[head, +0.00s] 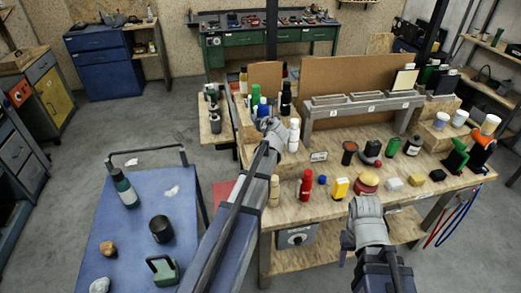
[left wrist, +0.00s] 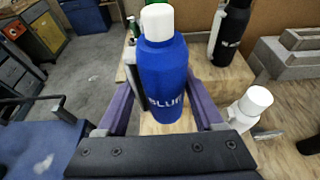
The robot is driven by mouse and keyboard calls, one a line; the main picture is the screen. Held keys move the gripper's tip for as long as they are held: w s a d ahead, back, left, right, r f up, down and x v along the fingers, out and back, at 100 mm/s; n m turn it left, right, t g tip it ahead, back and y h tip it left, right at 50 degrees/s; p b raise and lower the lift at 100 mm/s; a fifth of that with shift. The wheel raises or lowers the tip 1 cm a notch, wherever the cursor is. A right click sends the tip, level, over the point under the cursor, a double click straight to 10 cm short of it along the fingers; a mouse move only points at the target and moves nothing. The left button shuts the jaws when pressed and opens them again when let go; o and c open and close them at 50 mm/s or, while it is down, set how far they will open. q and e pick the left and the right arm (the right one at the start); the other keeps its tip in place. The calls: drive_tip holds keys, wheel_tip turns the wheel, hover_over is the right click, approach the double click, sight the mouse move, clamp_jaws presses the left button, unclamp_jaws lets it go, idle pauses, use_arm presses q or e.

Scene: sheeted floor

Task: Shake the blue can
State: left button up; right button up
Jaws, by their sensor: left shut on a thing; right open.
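The blue can (left wrist: 165,78) has a white cap and white lettering and stands upright in the left wrist view. My left gripper (head: 267,124) is shut on it, with a purple finger on each side. In the head view the blue can (head: 263,107) shows just beyond that gripper, at the left end of the wooden workbench. The can's base is hidden, so I cannot tell whether it touches the wood. My right gripper (head: 366,205) is open and empty by the bench's front edge.
A white bottle (head: 294,135) and a black bottle (head: 286,99) stand close right of the blue can. A green bottle (head: 255,95) is beside it. A red bottle (head: 306,184) and several small items line the bench front. A blue cart (head: 100,215) stands at left.

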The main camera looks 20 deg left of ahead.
sight(262, 99)
use_arm(q)
drive_tip(key=shift+r+p, duration=3.8)
drive_tip(key=shift+r, duration=0.05)
drive_tip(key=shift+f+b, duration=3.85)
drive_tip(key=shift+f, duration=0.05)
drive_tip(key=shift+r, duration=0.2)
